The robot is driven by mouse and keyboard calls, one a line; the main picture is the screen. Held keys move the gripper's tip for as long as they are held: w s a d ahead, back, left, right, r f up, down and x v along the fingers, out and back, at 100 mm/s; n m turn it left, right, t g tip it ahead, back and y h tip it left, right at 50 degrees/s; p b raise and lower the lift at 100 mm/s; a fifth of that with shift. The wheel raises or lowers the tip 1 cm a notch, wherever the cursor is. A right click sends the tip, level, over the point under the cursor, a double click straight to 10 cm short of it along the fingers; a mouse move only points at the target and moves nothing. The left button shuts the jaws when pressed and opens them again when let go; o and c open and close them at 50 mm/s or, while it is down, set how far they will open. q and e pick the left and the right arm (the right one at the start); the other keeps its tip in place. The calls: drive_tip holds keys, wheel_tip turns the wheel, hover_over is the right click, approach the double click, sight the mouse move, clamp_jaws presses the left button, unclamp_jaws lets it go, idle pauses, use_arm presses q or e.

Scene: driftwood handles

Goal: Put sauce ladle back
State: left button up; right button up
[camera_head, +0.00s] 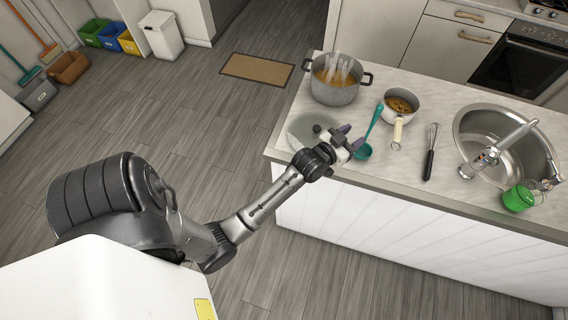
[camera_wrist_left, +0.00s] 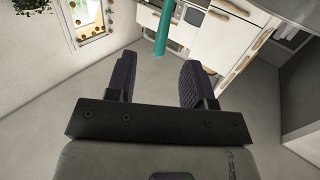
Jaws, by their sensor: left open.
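The sauce ladle, teal with a long handle (camera_head: 374,122), is at the counter's left part in the head view. Its bowl (camera_head: 363,152) is low, close to my gripper, and the handle slants up to the right. My left gripper (camera_head: 352,138) is open, just left of the ladle; whether it touches the ladle cannot be told. In the left wrist view, the teal handle (camera_wrist_left: 165,28) shows beyond the tips of my open left gripper (camera_wrist_left: 158,72), and nothing is held between the fingers. My right gripper is not in view.
A steaming pot (camera_head: 335,92) and a small saucepan (camera_head: 401,106) stand behind the ladle. A glass lid (camera_head: 302,127) lies partly under my gripper. A whisk (camera_head: 431,150), a sink (camera_head: 505,150) and a green container (camera_head: 518,198) are to the right.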

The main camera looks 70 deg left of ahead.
use_arm(q)
drive_tip(key=s+d+f+m+g+h, duration=0.25)
drive_tip(key=s+d+f, duration=0.2)
drive_tip(key=s, duration=0.25)
drive_tip(key=s+d+f+m+g+h, duration=0.1)
drive_tip(key=s+d+f+g, duration=0.3)
drive_tip(key=s, duration=0.3)
drive_tip(key=s+d+g, duration=0.3)
drive_tip(key=s, duration=0.5)
drive_tip(key=s+d+g, duration=0.3)
drive_tip(key=s+g, duration=0.1)
drive_tip(key=s, duration=0.5)
drive_tip(key=shift+s+f+m+h, duration=0.2)
drive_tip(key=shift+f+m+h, duration=0.15)
drive_tip(key=shift+m, duration=0.1)
